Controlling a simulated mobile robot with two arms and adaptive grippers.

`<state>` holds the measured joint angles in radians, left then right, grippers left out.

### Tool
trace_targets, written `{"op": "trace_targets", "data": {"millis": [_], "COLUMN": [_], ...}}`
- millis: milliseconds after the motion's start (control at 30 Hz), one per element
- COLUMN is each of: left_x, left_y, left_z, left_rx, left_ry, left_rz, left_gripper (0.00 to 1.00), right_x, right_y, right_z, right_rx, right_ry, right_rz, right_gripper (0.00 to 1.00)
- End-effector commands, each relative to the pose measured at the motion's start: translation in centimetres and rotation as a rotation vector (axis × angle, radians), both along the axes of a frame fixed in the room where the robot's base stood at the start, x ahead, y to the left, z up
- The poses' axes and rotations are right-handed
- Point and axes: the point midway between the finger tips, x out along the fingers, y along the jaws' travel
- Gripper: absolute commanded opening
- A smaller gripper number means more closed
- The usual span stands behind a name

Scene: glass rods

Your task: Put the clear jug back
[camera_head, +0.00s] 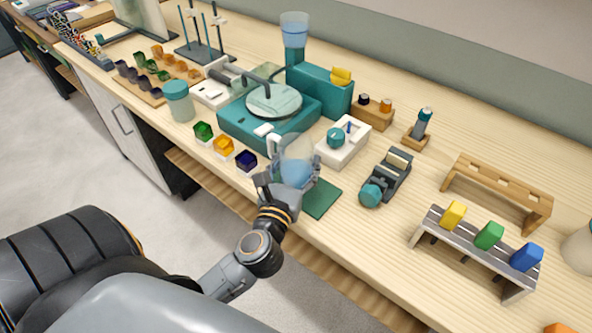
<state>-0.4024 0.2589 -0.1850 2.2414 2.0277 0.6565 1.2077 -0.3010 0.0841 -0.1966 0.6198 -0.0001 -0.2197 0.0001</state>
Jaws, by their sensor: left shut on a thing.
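The clear jug (297,152) is a see-through vessel with a bluish lower part. It is at the front edge of the bench, near the middle of the view. My left gripper (283,184) is shut on the jug from the front, and its fingers partly cover the jug's lower side. A dark green mat (321,199) lies just right of the gripper, partly hidden by it. I cannot tell whether the jug's base touches the bench. My right gripper is not in view.
A teal machine with a round glass plate (274,101) stands behind the jug. Small green, orange and dark blue pots (224,145) sit to its left. A white device with a teal knob (342,140) and a black instrument (386,177) stand to the right.

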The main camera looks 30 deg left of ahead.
Motion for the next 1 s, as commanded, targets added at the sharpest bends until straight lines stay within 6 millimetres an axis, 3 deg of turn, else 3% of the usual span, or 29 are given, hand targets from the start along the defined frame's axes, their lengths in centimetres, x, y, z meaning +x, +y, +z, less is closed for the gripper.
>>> {"op": "trace_targets", "data": {"millis": [33,100,533,567,667,1000], "left_x": [-0.1,-0.1,-0.1,-0.1,-0.1,-0.1], "left_y": [0.0,0.0,0.0,0.0,0.0,0.0], "left_z": [-1.3,-2.0,-2.6,-2.6,-2.5,-2.4], "left_rx": [0.003,0.002,0.000,0.000,0.000,0.000], "left_ry": [0.005,0.004,0.002,0.003,0.003,0.003], "left_rz": [0.001,0.001,0.000,0.000,0.000,0.000], "left_gripper": [0.25,0.25,0.25,0.67,0.87,0.88], "right_x": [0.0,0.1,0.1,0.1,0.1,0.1], "right_y": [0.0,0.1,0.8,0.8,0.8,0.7], "right_z": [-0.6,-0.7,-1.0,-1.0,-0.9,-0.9], "right_rx": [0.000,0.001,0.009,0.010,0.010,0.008], "right_ry": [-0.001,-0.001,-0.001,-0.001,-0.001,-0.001], "right_rz": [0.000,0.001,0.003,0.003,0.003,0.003], "right_gripper": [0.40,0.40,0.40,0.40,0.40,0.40]}}
